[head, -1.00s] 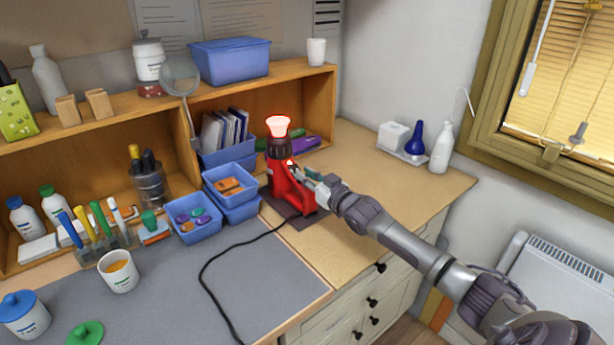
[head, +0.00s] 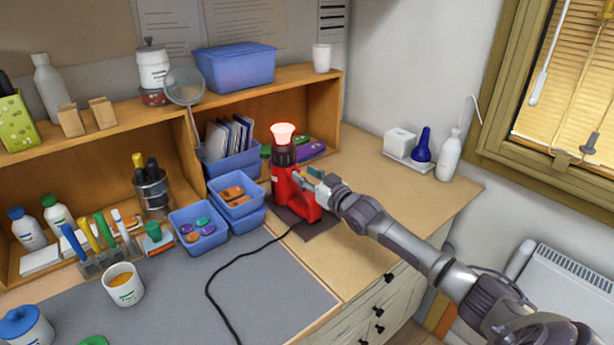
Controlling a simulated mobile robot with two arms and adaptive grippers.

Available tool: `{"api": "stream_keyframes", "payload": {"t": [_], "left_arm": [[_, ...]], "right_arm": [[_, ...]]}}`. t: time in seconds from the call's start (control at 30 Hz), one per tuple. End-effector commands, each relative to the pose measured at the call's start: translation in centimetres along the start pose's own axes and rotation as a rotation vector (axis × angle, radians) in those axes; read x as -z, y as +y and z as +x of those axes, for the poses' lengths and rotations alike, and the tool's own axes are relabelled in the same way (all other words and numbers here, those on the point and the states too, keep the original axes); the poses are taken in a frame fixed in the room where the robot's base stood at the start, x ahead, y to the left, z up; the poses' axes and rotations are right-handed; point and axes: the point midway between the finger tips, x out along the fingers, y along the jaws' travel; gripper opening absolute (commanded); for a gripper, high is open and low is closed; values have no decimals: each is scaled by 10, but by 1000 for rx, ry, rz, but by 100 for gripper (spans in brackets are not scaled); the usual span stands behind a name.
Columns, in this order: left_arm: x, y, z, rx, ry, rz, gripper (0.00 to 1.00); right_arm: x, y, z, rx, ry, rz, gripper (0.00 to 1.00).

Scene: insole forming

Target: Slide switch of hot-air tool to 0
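Whether the fingers are open or shut is not clear. My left gripper is not in view.
Blue bins (head: 237,195) stand close to the tool's left. A wooden shelf (head: 330,90) rises behind it. The bench to the right of the tool is mostly clear.

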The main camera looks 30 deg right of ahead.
Motion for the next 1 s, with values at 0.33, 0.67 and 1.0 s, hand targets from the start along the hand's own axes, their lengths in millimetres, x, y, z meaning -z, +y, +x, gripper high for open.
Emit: {"api": "stream_keyframes", "payload": {"t": [0.33, 0.67, 1.0], "left_arm": [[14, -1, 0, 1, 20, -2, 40], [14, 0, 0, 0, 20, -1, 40], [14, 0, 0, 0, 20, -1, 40]], "right_arm": [[-3, 0, -17, 1, -4, 2, 41], [-3, -1, -78, 1, -6, 1, 41], [-2, -1, -116, 1, -3, 0, 41]]}}
